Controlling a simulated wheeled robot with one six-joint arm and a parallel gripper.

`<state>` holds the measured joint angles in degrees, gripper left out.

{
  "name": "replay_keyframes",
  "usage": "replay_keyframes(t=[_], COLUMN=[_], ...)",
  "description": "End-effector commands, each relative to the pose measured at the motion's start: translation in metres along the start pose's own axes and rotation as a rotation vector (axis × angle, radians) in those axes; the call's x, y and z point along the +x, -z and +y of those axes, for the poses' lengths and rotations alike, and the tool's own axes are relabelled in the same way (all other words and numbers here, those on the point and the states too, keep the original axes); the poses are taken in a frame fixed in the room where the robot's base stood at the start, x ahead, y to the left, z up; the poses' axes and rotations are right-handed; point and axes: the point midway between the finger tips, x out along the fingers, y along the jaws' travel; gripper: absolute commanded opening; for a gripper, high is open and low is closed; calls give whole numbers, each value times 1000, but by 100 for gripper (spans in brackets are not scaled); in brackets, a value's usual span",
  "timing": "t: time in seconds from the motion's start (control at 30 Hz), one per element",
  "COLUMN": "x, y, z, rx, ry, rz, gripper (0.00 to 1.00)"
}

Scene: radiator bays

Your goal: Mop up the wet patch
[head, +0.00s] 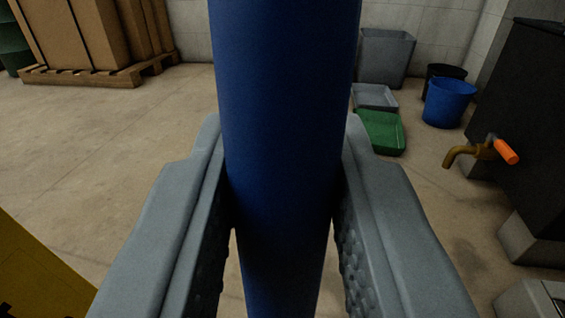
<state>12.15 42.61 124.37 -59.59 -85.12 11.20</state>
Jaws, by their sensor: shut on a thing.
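My gripper (283,165) is shut on a thick blue pole (285,90). The pole stands roughly upright between the two grey fingers and runs out of the top and bottom of the picture. Both its ends are out of view, so I cannot tell whether a mop head is on it. A faint darker area (466,254) shows on the floor below the brass tap (470,152) at the right. I cannot tell for certain that it is wet.
The tap has an orange handle and sits on a dark tank (530,120) on concrete blocks. Blue (448,103) and black buckets, a green tray (380,132), a grey tray and a grey bin (385,57) stand behind. Boxes on a pallet (85,77) are back left. Yellow thing (35,275) lower left.

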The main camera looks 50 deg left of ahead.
Motion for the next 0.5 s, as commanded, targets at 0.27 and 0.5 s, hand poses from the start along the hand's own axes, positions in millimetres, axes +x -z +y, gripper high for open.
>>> replay_keyframes(t=[0.27, 0.5], x=[-20, -29], y=[0, -1], z=[2, 2], rx=[0, 0], ry=[-1, -2], rz=[-1, -1], gripper=[0, 0])
